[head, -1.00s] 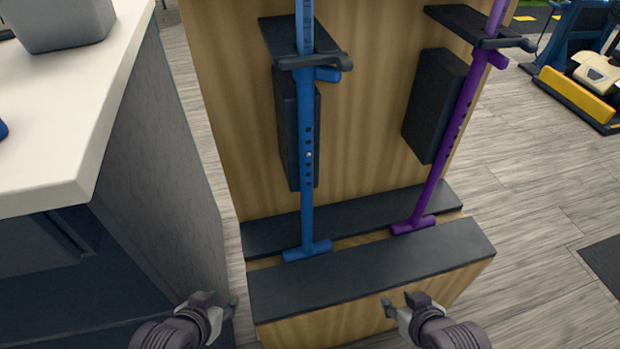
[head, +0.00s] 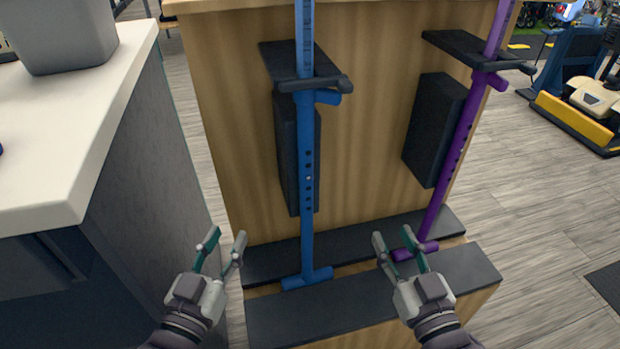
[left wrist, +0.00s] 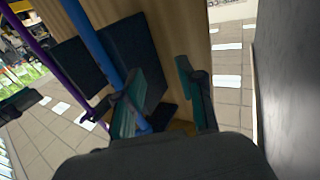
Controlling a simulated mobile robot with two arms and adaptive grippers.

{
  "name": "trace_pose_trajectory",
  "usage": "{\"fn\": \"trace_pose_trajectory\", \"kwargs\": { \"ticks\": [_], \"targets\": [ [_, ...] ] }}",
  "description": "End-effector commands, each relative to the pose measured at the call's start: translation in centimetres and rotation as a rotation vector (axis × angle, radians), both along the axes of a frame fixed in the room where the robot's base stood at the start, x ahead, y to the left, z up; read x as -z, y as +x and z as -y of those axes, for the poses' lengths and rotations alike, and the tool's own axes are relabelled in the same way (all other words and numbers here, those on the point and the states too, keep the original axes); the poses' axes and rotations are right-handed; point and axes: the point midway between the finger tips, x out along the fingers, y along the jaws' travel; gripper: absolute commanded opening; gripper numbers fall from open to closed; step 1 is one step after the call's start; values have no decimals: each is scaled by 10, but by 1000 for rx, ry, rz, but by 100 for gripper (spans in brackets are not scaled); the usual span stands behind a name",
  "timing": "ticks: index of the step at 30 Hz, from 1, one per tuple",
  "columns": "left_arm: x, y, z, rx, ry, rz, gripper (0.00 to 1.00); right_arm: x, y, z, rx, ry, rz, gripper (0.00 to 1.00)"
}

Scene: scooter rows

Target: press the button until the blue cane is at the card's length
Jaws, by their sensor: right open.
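The blue cane (head: 307,220) stands upright in a wooden stand, held by a dark clip near its top. It has a row of holes with a small light button (head: 308,178) in one of them. My left gripper (head: 223,249) is open and empty, left of the cane's foot. My right gripper (head: 393,243) is open and empty, right of the blue cane and near the foot of a purple cane (head: 455,150). The blue cane also shows in the left wrist view (left wrist: 92,42), beyond the open fingers (left wrist: 160,90). I cannot make out a card.
The wooden stand (head: 235,120) has black pads and a black ledge (head: 380,300) in front. A white counter (head: 110,110) with a grey bin (head: 65,35) is at the left. A blue and yellow machine (head: 580,110) stands at the far right. Open floor lies right of the stand.

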Motion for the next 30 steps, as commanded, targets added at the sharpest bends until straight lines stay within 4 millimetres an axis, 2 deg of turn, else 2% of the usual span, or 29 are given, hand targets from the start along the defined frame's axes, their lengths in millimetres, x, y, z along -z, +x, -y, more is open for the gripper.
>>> {"fn": "trace_pose_trajectory", "kwargs": {
  "ticks": [1,6,30],
  "targets": [
    [0,0,0,0,0,-1,27,0,0,0,0,0,-1,42],
    [0,0,0,0,0,-1,0,0,0,0,0,0,-1,42],
    [0,0,0,0,0,-1,0,0,0,0,0,0,-1,42]
  ]
}}
